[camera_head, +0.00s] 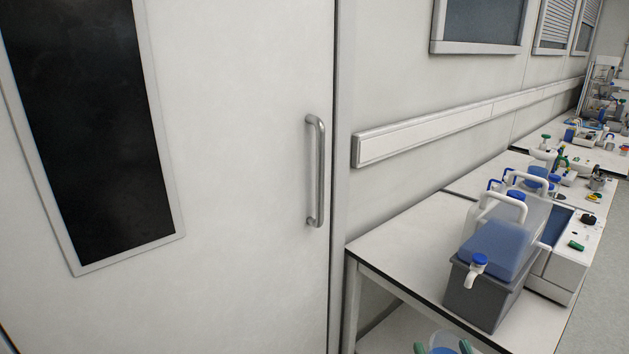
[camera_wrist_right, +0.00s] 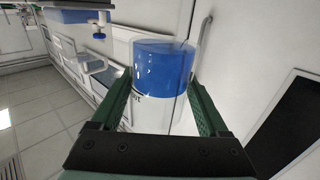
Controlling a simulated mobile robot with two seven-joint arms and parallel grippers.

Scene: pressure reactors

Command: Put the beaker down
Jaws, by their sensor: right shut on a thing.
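The beaker (camera_wrist_right: 163,65) is clear, with blue liquid in it. In the right wrist view it sits between the two green fingers of my right gripper (camera_wrist_right: 160,88), which is shut on it. In the head view only the top of the beaker (camera_head: 446,339) shows at the bottom edge, with green fingertips of my right gripper (camera_head: 441,348) on either side. The beaker appears in front of the near end of the white table; what is under it is hidden. My left gripper is not in view.
The white bench (camera_head: 400,238) has free room at its near left part. A grey tub (camera_head: 483,300) with a blue-filled canister (camera_head: 497,247) stands on it, beside a white device (camera_head: 560,265). More benches with equipment run back right. A door with a handle (camera_head: 316,170) is at left.

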